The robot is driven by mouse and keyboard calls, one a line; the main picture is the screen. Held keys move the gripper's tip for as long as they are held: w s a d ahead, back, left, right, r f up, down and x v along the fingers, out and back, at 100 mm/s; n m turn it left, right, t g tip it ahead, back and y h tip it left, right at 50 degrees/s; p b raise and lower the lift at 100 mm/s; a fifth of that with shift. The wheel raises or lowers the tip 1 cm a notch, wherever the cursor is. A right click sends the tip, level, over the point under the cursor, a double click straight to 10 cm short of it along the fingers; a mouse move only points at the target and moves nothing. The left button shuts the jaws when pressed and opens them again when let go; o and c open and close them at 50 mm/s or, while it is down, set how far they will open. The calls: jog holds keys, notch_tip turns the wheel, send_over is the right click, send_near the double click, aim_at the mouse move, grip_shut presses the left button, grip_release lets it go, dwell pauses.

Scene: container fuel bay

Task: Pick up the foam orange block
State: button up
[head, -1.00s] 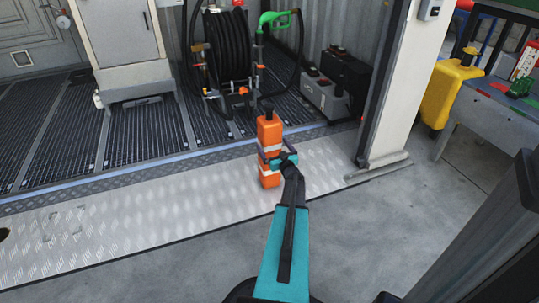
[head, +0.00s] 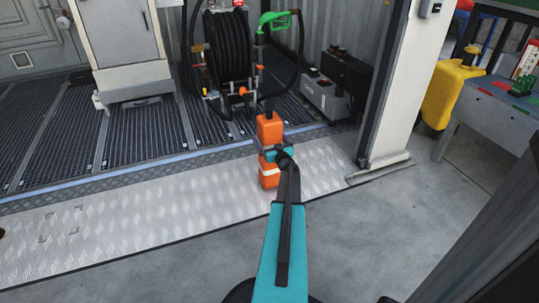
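A dark finger shows at the block's left edge. The other finger is hidden, so I cannot tell whether the gripper is closed on the block.
A black hose reel (head: 229,62) with a green nozzle stands behind the block. A grey box (head: 326,98) and a pale post (head: 399,90) are to the right. A yellow jerrycan (head: 449,92) stands by a grey table (head: 502,108). The metal plate (head: 130,225) is clear at left.

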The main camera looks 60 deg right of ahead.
dwell(0.3)
jog(key=c, duration=1.8)
jog(key=shift+o, duration=0.2)
jog(key=shift+r, duration=0.2)
jog(key=s+a+r+p, duration=0.2)
jog(key=s+a+p, duration=0.2)
jog(key=s, duration=0.3)
jog(key=s+a+r+p, duration=0.2)
jog(key=s+a+p, duration=0.1)
jog(key=s, duration=0.4)
jog(key=shift+a+r+p, duration=0.35)
jog(key=shift+p, duration=0.1)
